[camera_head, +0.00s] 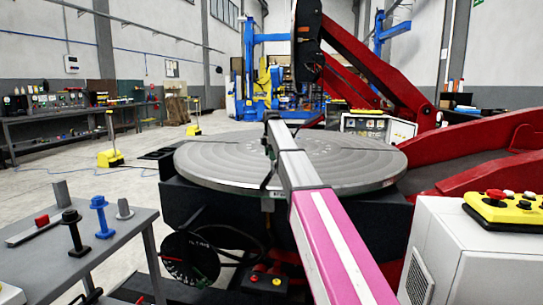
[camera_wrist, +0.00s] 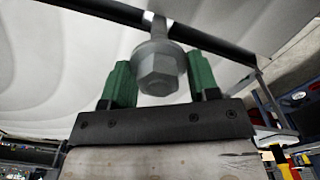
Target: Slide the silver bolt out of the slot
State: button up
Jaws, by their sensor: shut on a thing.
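In the wrist view, the green fingers of my gripper (camera_wrist: 160,80) stand on either side of the silver bolt (camera_wrist: 158,62) and are shut on it. Its hexagonal head faces the camera, with a round collar and a narrower shank behind. The shank meets a dark bar or slot edge (camera_wrist: 100,12) at the top of the view; how deep it sits cannot be told. In the head view, the round grey turntable (camera_head: 220,165) fills the middle. A grey and pink beam crosses in front of it, and I cannot make out the held bolt there.
At the left, a grey table (camera_head: 130,236) carries a black bolt (camera_head: 73,235), a blue bolt (camera_head: 101,218) and small grey pieces. A white cabinet (camera_head: 450,260) with a yellow button box (camera_head: 505,207) stands at the right. Red positioner arms (camera_head: 400,85) rise behind the turntable.

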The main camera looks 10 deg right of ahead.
dwell(0.4)
jog(key=s+a, duration=0.2)
jog(key=s, duration=0.5)
jog(key=shift+s+a, duration=0.25)
jog(key=shift+s, duration=0.05)
dwell(1.0)
dwell(0.5)
jog(key=s+a, duration=0.2)
jog(key=s, duration=0.5)
jog(key=shift+s+a, duration=0.25)
dwell(1.1)
jog(key=shift+s, duration=0.15)
dwell(0.6)
jog(key=s+a, duration=0.2)
jog(key=s, duration=0.5)
jog(key=shift+a, duration=0.15)
dwell(1.0)
jog(key=shift+w+r, duration=0.1)
jog(key=shift+r, duration=0.05)
